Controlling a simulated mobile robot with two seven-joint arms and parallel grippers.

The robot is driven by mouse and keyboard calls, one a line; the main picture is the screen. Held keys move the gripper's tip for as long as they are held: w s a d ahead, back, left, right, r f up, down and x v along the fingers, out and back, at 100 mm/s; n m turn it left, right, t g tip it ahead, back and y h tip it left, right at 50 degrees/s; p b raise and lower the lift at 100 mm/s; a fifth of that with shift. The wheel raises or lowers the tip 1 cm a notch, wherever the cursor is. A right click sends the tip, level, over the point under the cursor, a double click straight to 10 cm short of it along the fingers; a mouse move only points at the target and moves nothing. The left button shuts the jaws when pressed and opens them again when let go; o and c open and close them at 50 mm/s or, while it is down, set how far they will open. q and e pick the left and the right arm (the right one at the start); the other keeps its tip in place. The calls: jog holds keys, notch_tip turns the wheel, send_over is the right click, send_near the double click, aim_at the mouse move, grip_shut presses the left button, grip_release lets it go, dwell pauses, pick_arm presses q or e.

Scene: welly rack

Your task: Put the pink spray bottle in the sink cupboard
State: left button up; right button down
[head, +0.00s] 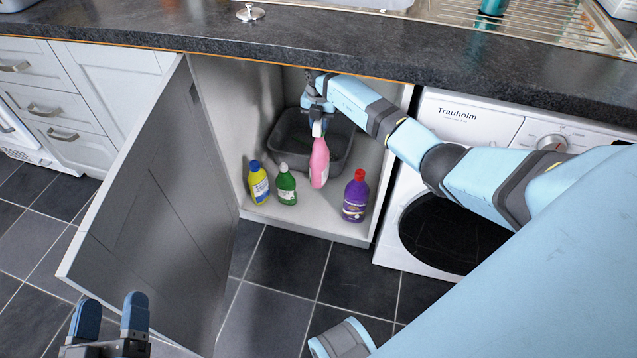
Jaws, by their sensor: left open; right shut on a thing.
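The pink spray bottle (319,164) hangs upright inside the open sink cupboard (226,78). My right gripper (318,122) is shut on its top. The bottle is in front of a dark grey basin (352,139), between the green bottle and the purple bottle. I cannot tell whether its base touches the cupboard floor. The cupboard door (160,210) stands wide open to the left. My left gripper (110,318) is open and empty at the bottom left, in front of the door.
A yellow bottle (259,184), a green bottle (287,186) and a purple bottle (355,198) stand along the cupboard's front edge. A white washing machine (470,125) adjoins on the right. The dark worktop (300,45) overhangs the opening.

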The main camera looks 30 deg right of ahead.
aim_at(319, 155)
jog(key=shift+w+d+r, duration=0.1)
jog(key=shift+w+r, duration=0.05)
jog(key=shift+w, duration=0.1)
jog(key=shift+f, duration=0.3)
notch_tip(319, 155, down, 6)
jog(key=shift+r+b, duration=0.25)
jog(key=shift+b, duration=1)
notch_tip(319, 155, down, 9)
jog(key=b, duration=0.3)
jog(key=shift+r, duration=0.2)
pick_arm(q)
notch_tip(319, 155, down, 8)
jog(key=d+m+g+b, duration=0.1)
jog(key=g+b, duration=0.1)
jog(key=g, duration=0.1)
jog(key=shift+w+d+r+h+b, duration=0.15)
jog(key=shift+d+r+h+b, duration=0.1)
jog(key=shift+d+h+b, duration=0.15)
pick_arm(e)
jog(key=shift+f, duration=2.5)
jog(key=shift+f, duration=0.15)
pick_arm(q)
jog(key=shift+a, duration=0.1)
pick_arm(e)
jog(key=c, duration=0.9)
grip_release()
